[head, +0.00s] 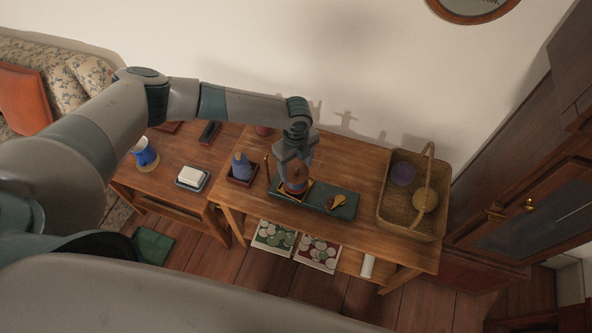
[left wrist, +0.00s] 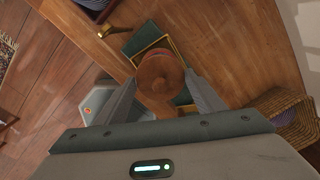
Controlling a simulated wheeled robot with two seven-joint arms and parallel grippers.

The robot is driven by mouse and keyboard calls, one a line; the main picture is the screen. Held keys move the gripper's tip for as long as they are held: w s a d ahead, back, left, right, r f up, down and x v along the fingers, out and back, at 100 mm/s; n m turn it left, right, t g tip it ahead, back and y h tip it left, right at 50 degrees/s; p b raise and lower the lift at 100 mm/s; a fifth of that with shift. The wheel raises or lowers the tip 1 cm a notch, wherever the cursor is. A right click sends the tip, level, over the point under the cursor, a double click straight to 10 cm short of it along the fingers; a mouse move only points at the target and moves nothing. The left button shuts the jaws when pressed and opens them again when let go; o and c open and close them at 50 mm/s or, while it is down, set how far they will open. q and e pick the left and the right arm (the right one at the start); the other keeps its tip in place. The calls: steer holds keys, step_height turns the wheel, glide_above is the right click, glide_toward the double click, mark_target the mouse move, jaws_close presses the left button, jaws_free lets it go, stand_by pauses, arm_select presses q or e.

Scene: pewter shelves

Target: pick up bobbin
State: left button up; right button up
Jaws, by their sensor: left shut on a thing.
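The bobbin (head: 296,174) is a brown wooden spool with a round flange, seen over the teal tray (head: 345,211) on the wooden table. In the left wrist view the bobbin's round wooden top (left wrist: 160,74) shows between the two fingers. My left gripper (head: 294,163) points down from above and is shut on the bobbin. The tray and a brass-edged square (left wrist: 150,50) show beyond the bobbin. I cannot tell whether the bobbin still touches the tray. My right gripper is not in view.
A yellowish piece (head: 336,202) lies on the tray's right part. A wicker basket (head: 398,220) with round items stands at right. A blue item (head: 241,165) in a dark red tray is close on the left. Boxes (head: 317,253) sit on the lower shelf.

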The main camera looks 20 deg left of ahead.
arm_select(q)
steer(key=shift+s+d+r+b, duration=0.1)
steer(key=shift+d+r+b, duration=0.15)
steer(key=shift+r, duration=0.35)
steer(key=shift+s+d+r+b, duration=0.1)
steer(key=shift+r+b, duration=0.2)
steer(key=shift+r, duration=0.3)
steer(key=s+d+r+b, duration=0.3)
steer(key=s+d+r, duration=0.3)
steer(key=d, duration=0.3)
steer(key=shift+r, duration=0.4)
